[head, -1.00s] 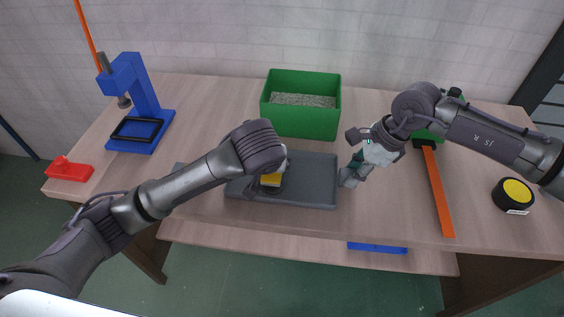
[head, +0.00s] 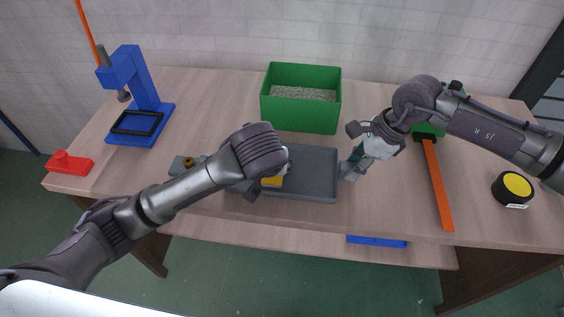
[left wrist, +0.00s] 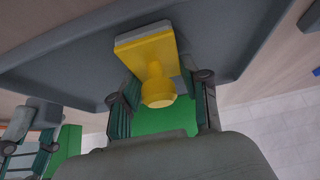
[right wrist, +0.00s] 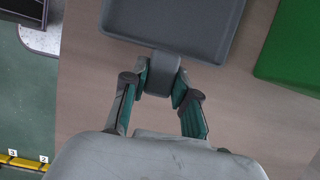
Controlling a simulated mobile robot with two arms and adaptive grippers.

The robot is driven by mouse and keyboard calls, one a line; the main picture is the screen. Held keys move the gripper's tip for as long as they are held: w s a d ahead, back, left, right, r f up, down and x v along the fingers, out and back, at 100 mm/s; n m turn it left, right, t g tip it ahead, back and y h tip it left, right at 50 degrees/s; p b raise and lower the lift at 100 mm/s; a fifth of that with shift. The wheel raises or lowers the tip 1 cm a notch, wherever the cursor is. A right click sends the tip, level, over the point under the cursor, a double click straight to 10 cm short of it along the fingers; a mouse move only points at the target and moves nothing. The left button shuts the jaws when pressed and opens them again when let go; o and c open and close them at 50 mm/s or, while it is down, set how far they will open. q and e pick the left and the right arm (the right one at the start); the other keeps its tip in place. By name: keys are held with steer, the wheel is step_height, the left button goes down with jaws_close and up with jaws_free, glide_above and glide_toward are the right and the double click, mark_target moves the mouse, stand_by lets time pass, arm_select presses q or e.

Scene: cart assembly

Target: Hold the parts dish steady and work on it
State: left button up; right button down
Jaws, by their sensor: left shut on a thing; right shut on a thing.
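The parts dish (head: 315,185) is a shallow grey tray lying on the table in the head view. My right gripper (head: 349,173) is shut on the grey handle (right wrist: 161,72) at its right end. My left gripper (left wrist: 163,88) is shut on a yellow block with a round knob (left wrist: 157,88), which has a grey layer underneath. The block is inside the dish and shows partly in the head view (head: 272,182). My left wrist and forearm hide much of the dish's left half. The dish's left handle (head: 178,168) shows with a small brown ring beside it.
A green bin (head: 300,118) with grey grains stands behind the dish. A blue press (head: 140,85) and a red part (head: 68,164) stand at left. An orange-handled tool (head: 438,185) and a black-yellow disc (head: 513,188) lie at right. A blue item (head: 377,241) sits below the tabletop.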

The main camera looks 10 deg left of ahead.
arm_select(q)
steer(key=shift+a+f, duration=0.15)
steer(key=shift+a, duration=0.5)
steer(key=d, duration=0.3)
steer(key=shift+d, duration=0.2)
steer(key=shift+d+r, duration=0.15)
steer(key=shift+r, duration=4)
arm_select(e)
steer(key=c, duration=0.8)
jaws_free()
steer(key=shift+r, duration=0.15)
